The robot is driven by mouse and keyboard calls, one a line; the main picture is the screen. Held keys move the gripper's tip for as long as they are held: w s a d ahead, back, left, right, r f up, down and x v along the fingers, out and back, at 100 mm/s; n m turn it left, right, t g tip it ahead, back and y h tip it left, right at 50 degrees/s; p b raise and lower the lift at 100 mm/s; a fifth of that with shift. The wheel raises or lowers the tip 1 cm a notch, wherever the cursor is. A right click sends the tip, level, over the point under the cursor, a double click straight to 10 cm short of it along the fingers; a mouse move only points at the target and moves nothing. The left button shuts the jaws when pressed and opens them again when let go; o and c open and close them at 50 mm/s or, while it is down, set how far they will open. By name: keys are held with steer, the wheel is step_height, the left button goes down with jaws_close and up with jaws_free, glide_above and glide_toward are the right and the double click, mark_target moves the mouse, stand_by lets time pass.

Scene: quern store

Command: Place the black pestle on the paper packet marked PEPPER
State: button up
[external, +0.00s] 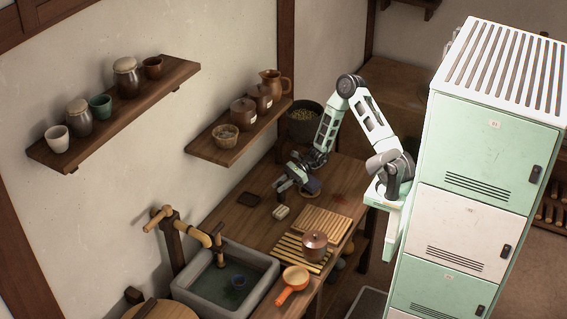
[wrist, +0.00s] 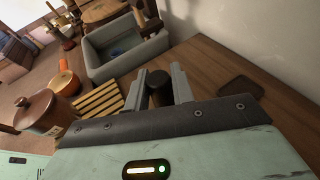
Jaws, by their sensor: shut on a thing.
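My gripper (external: 287,183) is over the wooden counter and shut on the black pestle. In the wrist view the black pestle (wrist: 158,84) stands between the two grey fingers (wrist: 160,92), its dark round end showing; its lower part is hidden by my gripper. In the external view I cannot make the pestle out clearly. A small pale beige block-like thing (external: 281,212) lies on the counter just below my gripper in the picture. It may be the paper packet; no PEPPER marking is legible. I do not see it in the wrist view.
A dark square mat (external: 249,199) lies left of the gripper. Slatted wooden racks (external: 325,221), a lidded brown pot (external: 315,240), an orange pan (external: 295,279) and a stone sink (external: 262,268) stand nearer. Wall shelves (external: 240,138) hold jars. The counter around the pale block is mostly clear.

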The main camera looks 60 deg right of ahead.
mark_target(281, 194)
steer(key=shift+f, duration=2.65)
steer(key=shift+f, duration=0.15)
steer(key=o, duration=1)
